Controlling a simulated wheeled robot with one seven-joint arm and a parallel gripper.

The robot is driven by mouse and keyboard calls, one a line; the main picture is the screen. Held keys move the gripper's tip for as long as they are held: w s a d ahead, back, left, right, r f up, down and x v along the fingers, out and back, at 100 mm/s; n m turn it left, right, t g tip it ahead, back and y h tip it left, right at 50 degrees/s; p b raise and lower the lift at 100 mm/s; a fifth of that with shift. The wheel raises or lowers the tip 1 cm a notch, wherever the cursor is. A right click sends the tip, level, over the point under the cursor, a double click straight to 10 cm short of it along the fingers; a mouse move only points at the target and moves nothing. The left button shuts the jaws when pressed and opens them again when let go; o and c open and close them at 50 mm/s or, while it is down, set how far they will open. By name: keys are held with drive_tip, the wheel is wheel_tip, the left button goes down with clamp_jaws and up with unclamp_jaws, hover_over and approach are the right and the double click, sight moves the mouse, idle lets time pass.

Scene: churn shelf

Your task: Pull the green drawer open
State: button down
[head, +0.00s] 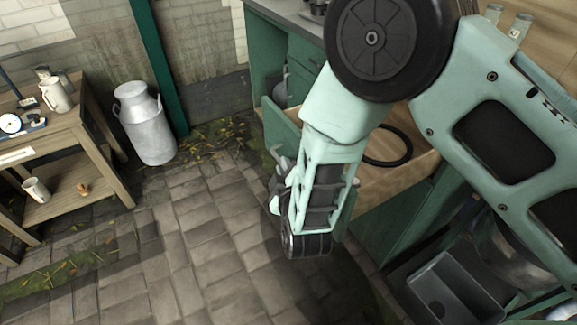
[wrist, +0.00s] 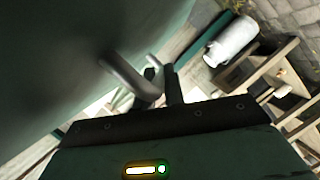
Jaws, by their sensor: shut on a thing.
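The green drawer (head: 279,124) stands pulled out from the green cabinet, its pale wooden inside showing in the head view. Its green front fills the upper left of the wrist view (wrist: 70,55). My gripper (head: 277,168) is at the outer face of the drawer front and is shut on the drawer's grey metal handle. The curved handle (wrist: 128,78) shows between the gripper fingers in the wrist view. My arm hides part of the drawer and its front in the head view.
A black ring (head: 391,147) lies in the drawer. A metal milk churn (head: 146,122) stands by the wall. A wooden table (head: 62,137) at the left bears a jug (head: 55,94) and, lower down, a mug (head: 36,190). The paved floor between is clear.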

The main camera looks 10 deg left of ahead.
drive_tip(key=c, duration=1.5)
unclamp_jaws()
drive_tip(key=v, duration=1.7)
drive_tip(key=shift+s+r, duration=0.1)
drive_tip(key=shift+s, duration=0.1)
